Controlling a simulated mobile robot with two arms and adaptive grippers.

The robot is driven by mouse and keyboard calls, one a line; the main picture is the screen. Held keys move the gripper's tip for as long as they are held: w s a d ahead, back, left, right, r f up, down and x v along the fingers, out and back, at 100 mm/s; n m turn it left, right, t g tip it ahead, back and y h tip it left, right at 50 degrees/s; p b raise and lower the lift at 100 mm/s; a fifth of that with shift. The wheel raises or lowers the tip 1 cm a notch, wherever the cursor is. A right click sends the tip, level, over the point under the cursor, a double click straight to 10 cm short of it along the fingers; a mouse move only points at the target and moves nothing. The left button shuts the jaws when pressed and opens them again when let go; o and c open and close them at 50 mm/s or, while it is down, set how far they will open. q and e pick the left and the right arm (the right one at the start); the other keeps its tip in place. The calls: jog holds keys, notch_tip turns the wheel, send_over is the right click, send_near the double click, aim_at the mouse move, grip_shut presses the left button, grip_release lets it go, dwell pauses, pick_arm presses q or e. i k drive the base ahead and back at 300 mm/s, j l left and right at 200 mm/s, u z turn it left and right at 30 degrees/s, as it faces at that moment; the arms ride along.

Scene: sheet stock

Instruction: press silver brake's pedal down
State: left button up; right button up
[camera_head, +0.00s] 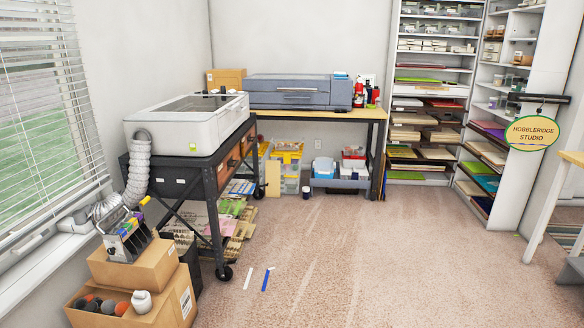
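I cannot make out a silver brake or its pedal in the head view. A dark wheeled cart (206,190) stands at the left with a caster wheel (224,273) at its front corner. The caster looks black, and too small to show a pedal. Neither of my grippers shows in this view.
A white box-shaped machine (188,128) with a hose sits on the cart. Cardboard boxes (135,265) are stacked at the lower left. A white and a blue strip (266,279) lie on the carpet (370,250), which is mostly clear. Shelves (433,130) line the back right.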

aim_at(235, 262)
jog(key=i+u, duration=0.1)
jog(key=i, duration=0.4)
jog(key=i+l+u, duration=0.1)
jog(key=i, duration=0.45)
jog(key=i+l+u, duration=0.15)
jog(key=i, duration=0.35)
jog(key=i+l+u, duration=0.1)
jog(key=i, duration=0.4)
jog(key=l, duration=0.1)
